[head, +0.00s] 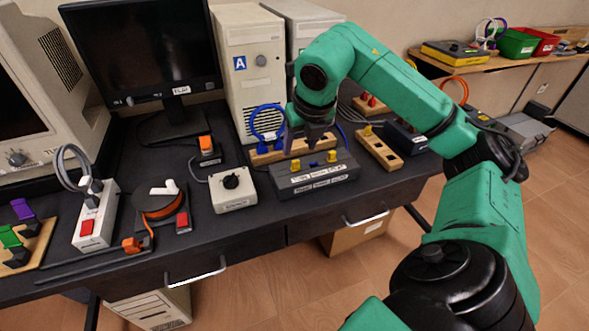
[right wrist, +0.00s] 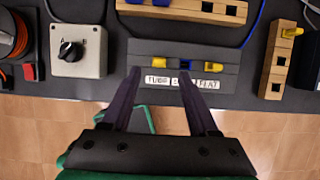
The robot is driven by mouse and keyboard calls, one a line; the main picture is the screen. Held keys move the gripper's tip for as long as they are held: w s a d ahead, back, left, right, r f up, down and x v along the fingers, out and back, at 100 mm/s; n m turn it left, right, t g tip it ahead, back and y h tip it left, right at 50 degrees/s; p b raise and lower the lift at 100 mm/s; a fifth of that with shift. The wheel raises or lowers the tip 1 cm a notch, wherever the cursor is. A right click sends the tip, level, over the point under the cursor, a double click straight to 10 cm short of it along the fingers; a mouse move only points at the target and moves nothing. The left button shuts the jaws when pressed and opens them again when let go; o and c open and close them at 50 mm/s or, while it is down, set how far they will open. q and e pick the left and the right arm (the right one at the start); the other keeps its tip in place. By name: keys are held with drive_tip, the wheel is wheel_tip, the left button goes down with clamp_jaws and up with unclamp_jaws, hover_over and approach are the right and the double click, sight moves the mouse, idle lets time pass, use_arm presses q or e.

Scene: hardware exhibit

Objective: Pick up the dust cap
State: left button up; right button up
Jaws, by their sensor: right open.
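Small yellow and blue pieces sit in a row on a dark grey labelled block on the black desk. I cannot tell for sure which piece is the dust cap. The left yellow piece (right wrist: 158,65), the blue piece (right wrist: 185,65) and the right yellow piece (right wrist: 213,67) show in the right wrist view. The block (head: 315,180) also shows in the head view. My right gripper (right wrist: 159,76) is open and empty, its fingers pointing at the block, with the left yellow piece between the fingertip lines. Contact cannot be told. My left gripper is not in view.
A wooden holder with a blue cable (head: 268,120) stands behind the block, and another wooden block (head: 378,150) to its right. A white box with a black knob (head: 232,190) is at its left. A monitor (head: 145,50) and a computer tower (head: 250,60) stand behind.

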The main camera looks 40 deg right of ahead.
sight(297, 162)
drive_tip(key=x, duration=0.7)
drive_tip(key=shift+s+a+f, duration=0.1)
drive_tip(key=shift+s+f, duration=0.05)
drive_tip(key=shift+f, duration=0.05)
drive_tip(key=shift+r, duration=0.1)
clamp_jaws()
